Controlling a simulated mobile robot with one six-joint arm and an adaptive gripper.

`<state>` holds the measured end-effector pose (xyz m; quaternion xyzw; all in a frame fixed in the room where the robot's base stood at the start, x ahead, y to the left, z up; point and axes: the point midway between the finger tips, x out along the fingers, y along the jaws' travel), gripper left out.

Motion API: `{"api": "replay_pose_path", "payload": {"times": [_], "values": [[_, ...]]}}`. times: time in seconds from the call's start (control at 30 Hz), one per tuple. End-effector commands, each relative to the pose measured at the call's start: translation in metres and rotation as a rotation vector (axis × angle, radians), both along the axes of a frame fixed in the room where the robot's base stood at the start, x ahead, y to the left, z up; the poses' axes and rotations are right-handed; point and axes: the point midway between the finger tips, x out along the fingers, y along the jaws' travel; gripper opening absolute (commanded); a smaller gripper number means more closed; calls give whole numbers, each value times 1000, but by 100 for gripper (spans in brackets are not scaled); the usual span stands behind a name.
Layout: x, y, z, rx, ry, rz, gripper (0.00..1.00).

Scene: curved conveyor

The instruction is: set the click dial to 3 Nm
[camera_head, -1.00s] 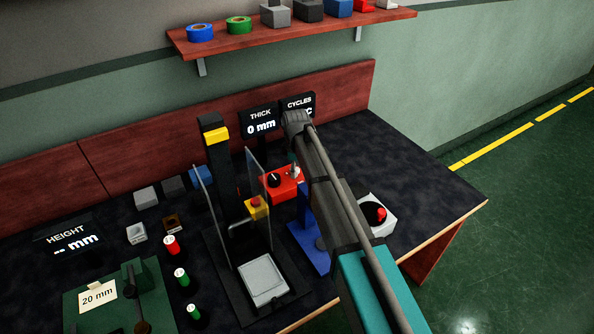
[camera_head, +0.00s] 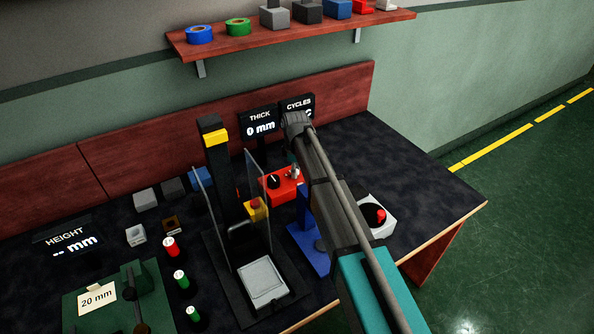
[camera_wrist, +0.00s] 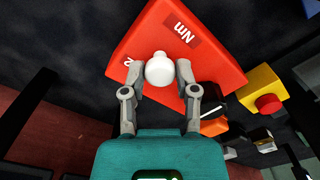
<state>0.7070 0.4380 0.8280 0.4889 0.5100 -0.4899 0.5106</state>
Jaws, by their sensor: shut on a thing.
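A red box (camera_wrist: 190,55) with an "Nm" label fills the upper middle of the wrist view. A round white knob (camera_wrist: 159,70) stands out from it. My gripper (camera_wrist: 160,74) is shut on the white knob, one finger on each side. A digit that looks like a 2 shows on the box just left of the knob, partly covered by a finger. Any pointer mark on the knob is hidden.
A black press with clear side guards (camera_head: 268,283) stands left of the red box. A white box with a red button (camera_head: 376,215) is to the right. The table's right end is clear.

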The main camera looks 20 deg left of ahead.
Motion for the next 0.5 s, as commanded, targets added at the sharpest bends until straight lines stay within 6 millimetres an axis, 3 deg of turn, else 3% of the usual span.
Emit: {"api": "replay_pose_path", "payload": {"times": [0.5], "values": [[-1, 3, 0, 3, 2, -324, 0]]}}
